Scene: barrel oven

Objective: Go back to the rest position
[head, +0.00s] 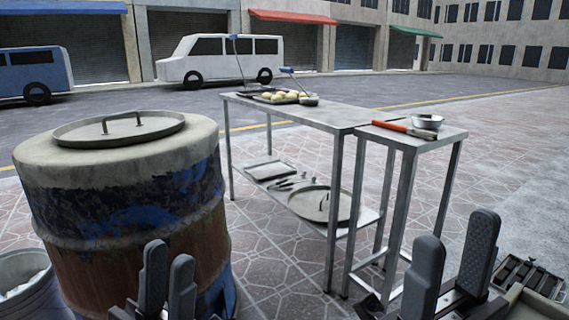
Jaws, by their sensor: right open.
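My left gripper (168,270) is at the bottom of the head view, in front of the barrel oven (120,200). Its two dark fingers point up and stand close together, with nothing seen held; whether they are shut is unclear. My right gripper (452,250) is at the lower right, in front of the small side table (440,138). Its fingers are spread apart, open and empty. The barrel oven is blue and rusty, with a round metal lid (120,128) lying on its top.
A long metal table (330,118) holds a tray of pale dough pieces (280,96). Its lower shelf carries a round lid (320,203) and a tray (270,170). A red-handled tool (400,128) and a bowl (427,121) lie on the side table. A bucket (30,285) stands lower left.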

